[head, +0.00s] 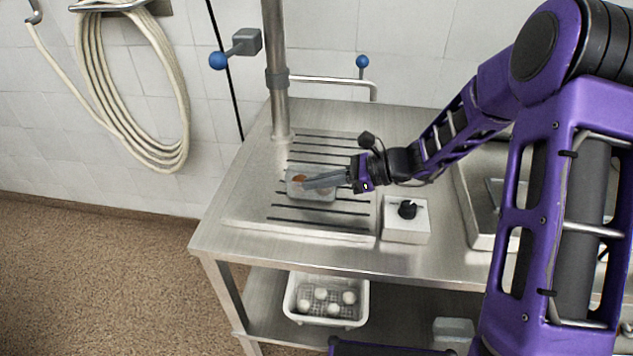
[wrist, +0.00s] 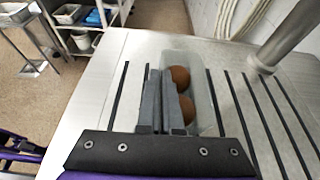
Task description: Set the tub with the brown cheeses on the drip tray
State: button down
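The clear tub (head: 318,194) is on or just above the slotted drip tray (head: 257,213) in the head view; any small gap beneath it cannot be made out. Two brown cheeses (wrist: 180,77) show inside the tub (wrist: 204,95) in the wrist view. My gripper (head: 306,183) reaches in from the right. In the wrist view, the fingers of my gripper (wrist: 159,76) are close together at the tub's left side, with its wall seemingly between them. They hide part of the tub and the cheeses.
A steel post (head: 276,75) rises behind the tray. A white box with a black knob (head: 406,221) stands right of it. A white basket (head: 326,320) with several white balls is on the lower shelf, and a clear container (head: 453,329) stands further right.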

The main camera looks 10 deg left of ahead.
jog(key=shift+f, duration=0.1)
jog(key=c, duration=1.1)
grip_release()
jog(key=shift+d+r, duration=0.1)
jog(key=shift+r, duration=0.15)
jog(key=v, duration=1.1)
jog(key=shift+d+r+p, duration=0.15)
jog(key=shift+d+p, duration=0.2)
jog(key=shift+a, duration=0.1)
